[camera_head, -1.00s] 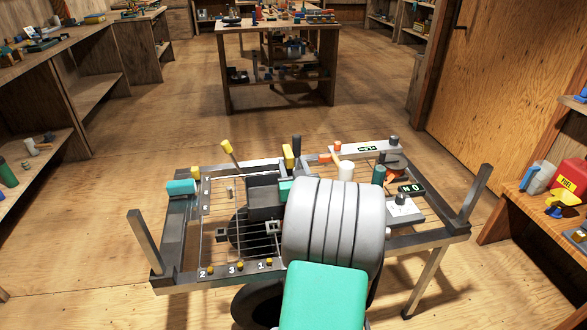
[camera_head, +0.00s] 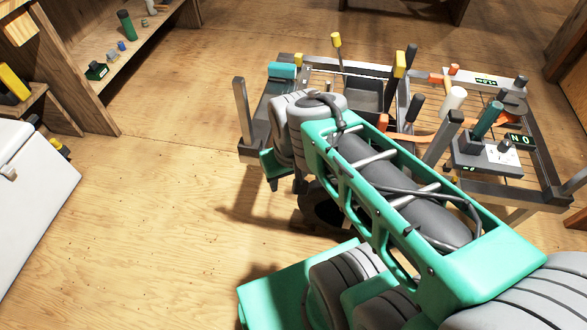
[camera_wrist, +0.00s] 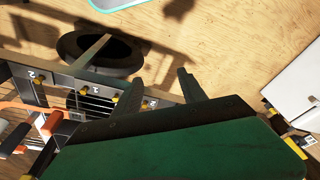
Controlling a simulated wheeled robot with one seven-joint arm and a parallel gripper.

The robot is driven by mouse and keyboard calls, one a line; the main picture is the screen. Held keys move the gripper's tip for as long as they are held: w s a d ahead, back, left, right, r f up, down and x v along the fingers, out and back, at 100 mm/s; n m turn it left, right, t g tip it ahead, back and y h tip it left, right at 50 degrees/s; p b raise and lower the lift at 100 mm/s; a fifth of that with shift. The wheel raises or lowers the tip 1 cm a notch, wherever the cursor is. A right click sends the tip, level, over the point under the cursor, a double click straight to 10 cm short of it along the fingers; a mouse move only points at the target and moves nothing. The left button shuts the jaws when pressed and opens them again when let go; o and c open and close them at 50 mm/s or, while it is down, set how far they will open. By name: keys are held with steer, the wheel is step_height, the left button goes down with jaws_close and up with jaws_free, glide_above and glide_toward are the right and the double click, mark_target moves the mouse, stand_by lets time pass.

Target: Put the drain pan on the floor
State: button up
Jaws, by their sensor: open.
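A black round pan with a wide rim, likely the drain pan (camera_wrist: 70,45), lies on the wooden floor by the front edge of the wire-topped rack in the wrist view. A rack post crosses in front of it. In the head view the pan (camera_head: 318,208) is mostly hidden behind my arm. My gripper (camera_wrist: 160,77) is open, with nothing between its fingers. It is at the rack's front left, apart from the pan, beside it in the wrist picture. In the head view my gripper (camera_head: 287,187) shows partly beyond my wrist.
The rack (camera_head: 262,112) has upright corner posts and holds a dark box, a teal item and several tools. A white chest (camera_head: 35,190) stands on the left. Shelves (camera_head: 105,50) with small items stand behind it. Floor left of the rack is clear.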

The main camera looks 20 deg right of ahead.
mark_target(400, 52)
steer(key=w+d+r+m+t+h+p, duration=0.15)
steer(key=w+d+t, duration=0.75)
steer(key=w+d, duration=1)
steer(key=s+d+r+m+t+h, duration=0.1)
steer(key=d+r+h, duration=0.1)
steer(key=d, duration=0.4)
steer(key=s+d+r+m+t+h, duration=0.1)
steer(key=s+d+r+m+h, duration=0.1)
steer(key=d, duration=0.4)
steer(key=s+d+r+m+t+h, duration=0.1)
steer(key=s+d+m+h, duration=0.1)
steer(key=d+h, duration=0.2)
steer(key=shift+s+d+r+h, duration=0.1)
steer(key=shift+d+r+h, duration=0.1)
steer(key=shift+d, duration=0.6)
steer(key=shift+d+r+h, duration=0.1)
steer(key=shift+d+r, duration=0.1)
steer(key=shift+d, duration=0.55)
steer(key=shift+t, duration=0.3)
steer(key=x, duration=0.8)
steer(key=shift+s+d+b, duration=0.15)
steer(key=shift+d+b, duration=0.1)
steer(key=shift+b, duration=0.1)
steer(key=shift+c, duration=0.6)
jaws_close()
